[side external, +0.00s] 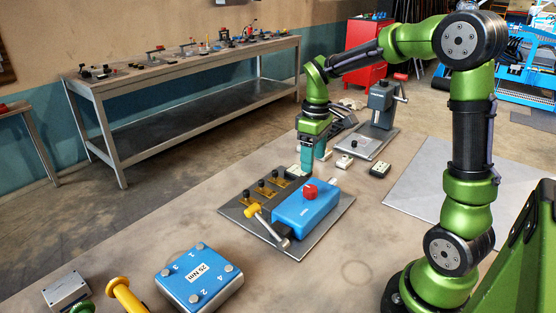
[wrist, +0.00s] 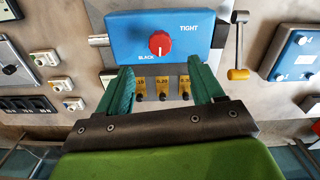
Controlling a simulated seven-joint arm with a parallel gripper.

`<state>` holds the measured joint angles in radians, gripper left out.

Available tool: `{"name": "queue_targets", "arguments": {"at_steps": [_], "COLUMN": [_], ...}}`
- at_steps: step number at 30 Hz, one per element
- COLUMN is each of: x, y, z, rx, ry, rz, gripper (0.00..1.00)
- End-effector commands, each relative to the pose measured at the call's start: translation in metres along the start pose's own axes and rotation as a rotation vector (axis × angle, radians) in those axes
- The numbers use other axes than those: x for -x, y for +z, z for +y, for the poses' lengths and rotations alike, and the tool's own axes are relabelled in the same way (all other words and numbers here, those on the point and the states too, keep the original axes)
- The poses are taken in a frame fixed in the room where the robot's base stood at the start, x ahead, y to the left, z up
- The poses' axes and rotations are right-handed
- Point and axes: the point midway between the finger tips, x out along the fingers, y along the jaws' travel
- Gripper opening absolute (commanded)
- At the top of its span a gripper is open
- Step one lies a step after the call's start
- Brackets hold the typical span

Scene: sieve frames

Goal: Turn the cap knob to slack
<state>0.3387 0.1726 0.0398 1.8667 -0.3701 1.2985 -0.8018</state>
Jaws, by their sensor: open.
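The red cap knob (wrist: 160,43) sits on top of a blue box (wrist: 125,32). Its white mark points down in the wrist view, close to the lower-left label, which seems to read SLACK; TIGHT is printed at the upper right. The knob (side external: 310,191) and the blue box (side external: 318,209) also show in the side view, on a grey plate. My gripper (wrist: 162,78) is open and empty, its two teal fingers spread below the knob in the wrist view. In the side view my gripper (side external: 309,160) hangs behind the box, apart from the knob.
Several yellow tabs with black knobs (wrist: 162,96) stand beside the box. A lever with a yellow handle (side external: 251,210) is at its near left end. A blue 25 Nm block (side external: 198,280) lies in front. A grey press (side external: 381,105) stands behind.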

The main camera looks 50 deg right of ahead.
Motion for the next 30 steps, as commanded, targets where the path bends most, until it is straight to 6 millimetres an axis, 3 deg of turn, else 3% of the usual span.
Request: {"name": "queue_targets", "arguments": {"at_steps": [6,12,27,30], "x": [0.048,0.07,0.074,0.065], "y": [-0.001,0.0,-0.001,-0.003], "z": [0.0,0.0,0.001,0.001], "rx": [0.0,0.0,-0.032,-0.107], "ry": [0.002,0.001,0.007,0.007], "rz": [0.004,0.001,0.007,0.024], "gripper": [0.67,0.67,0.67,0.67]}}
